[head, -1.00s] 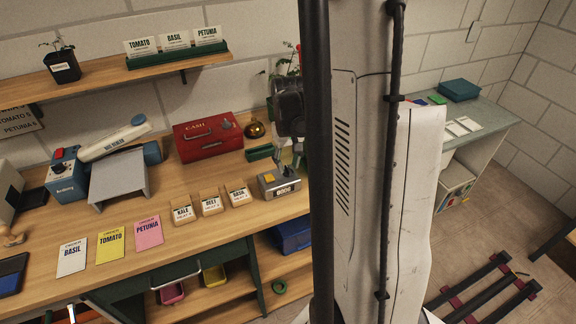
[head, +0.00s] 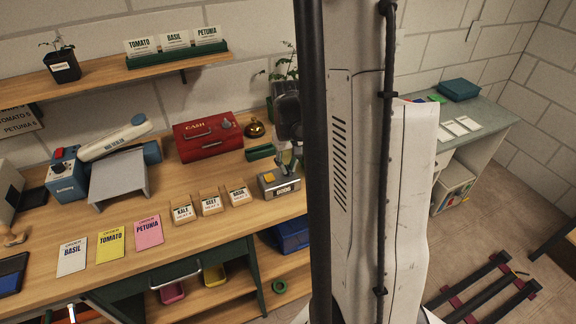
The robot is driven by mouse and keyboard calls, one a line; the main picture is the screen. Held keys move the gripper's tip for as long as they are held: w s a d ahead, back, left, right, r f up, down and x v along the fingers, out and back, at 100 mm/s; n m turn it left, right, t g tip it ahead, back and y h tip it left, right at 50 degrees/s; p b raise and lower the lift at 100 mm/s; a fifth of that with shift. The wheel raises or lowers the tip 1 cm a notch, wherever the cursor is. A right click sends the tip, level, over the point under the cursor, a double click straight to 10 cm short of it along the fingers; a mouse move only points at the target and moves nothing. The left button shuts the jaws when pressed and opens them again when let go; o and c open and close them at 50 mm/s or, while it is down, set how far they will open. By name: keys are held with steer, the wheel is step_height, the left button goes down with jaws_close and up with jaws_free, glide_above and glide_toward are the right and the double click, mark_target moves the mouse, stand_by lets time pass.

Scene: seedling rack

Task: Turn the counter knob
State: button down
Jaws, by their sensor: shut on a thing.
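The counter (head: 268,192) is a small grey box with a yellow button on top and a digit display on its front. It stands at the right end of the wooden bench in the head view. My gripper (head: 290,168) is at the counter's right side, partly hidden behind my own arm column. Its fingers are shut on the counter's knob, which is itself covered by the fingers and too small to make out. The display digits are too small to read surely.
Kale, beet and basil seed packets (head: 211,202) stand just left of the counter. A red cash box (head: 208,136), a brass bell (head: 254,129) and a green block (head: 260,152) lie behind it. Coloured cards (head: 110,243) lie at the front left.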

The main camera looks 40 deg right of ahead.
steer(key=shift+f, duration=0.1)
steer(key=m+b, duration=0.3)
steer(key=m, duration=0.1)
steer(key=shift+f, duration=0.1)
steer(key=m+b, duration=0.3)
steer(key=m, duration=0.1)
steer(key=shift+m, duration=0.3)
steer(key=m+b, duration=0.2)
steer(key=m, duration=0.2)
steer(key=m+b, duration=0.1)
steer(key=m, duration=0.4)
stand_by(0.5)
steer(key=c, duration=1.8)
jaws_free()
steer(key=shift+r, duration=0.3)
